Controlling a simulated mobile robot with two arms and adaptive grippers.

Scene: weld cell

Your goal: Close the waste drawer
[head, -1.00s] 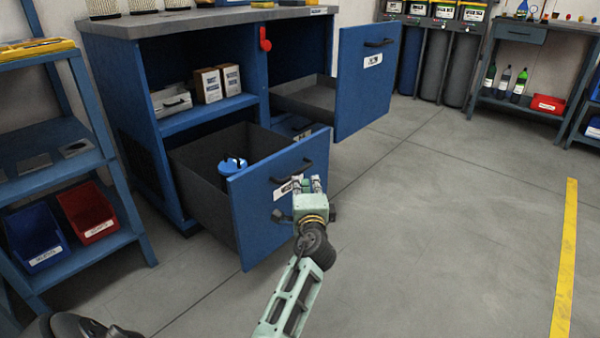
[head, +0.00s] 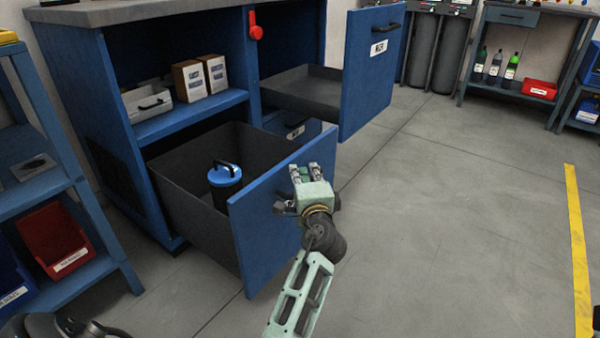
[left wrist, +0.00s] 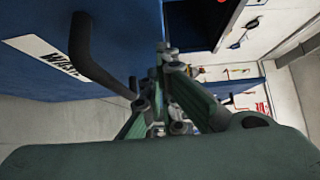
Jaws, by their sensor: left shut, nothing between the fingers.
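The lower left drawer of the blue cabinet is pulled out; its blue front (head: 262,236) faces right and its grey box is open on top. A dark handle (left wrist: 92,58) and a white label (left wrist: 38,46), partly readable and starting "WA", show on a blue front in the left wrist view. My left gripper (head: 305,170) is shut and empty at the upper part of the lower drawer front, covering its handle and label in the head view. Its fingers (left wrist: 165,85) are beside the dark handle; contact is unclear. My right gripper is out of view.
A blue-lidded canister (head: 224,180) stands in the lower drawer. An upper drawer (head: 366,85) with its own label is also pulled out, behind and right of the gripper. A blue shelf with bins (head: 52,238) stands left. The floor right is clear.

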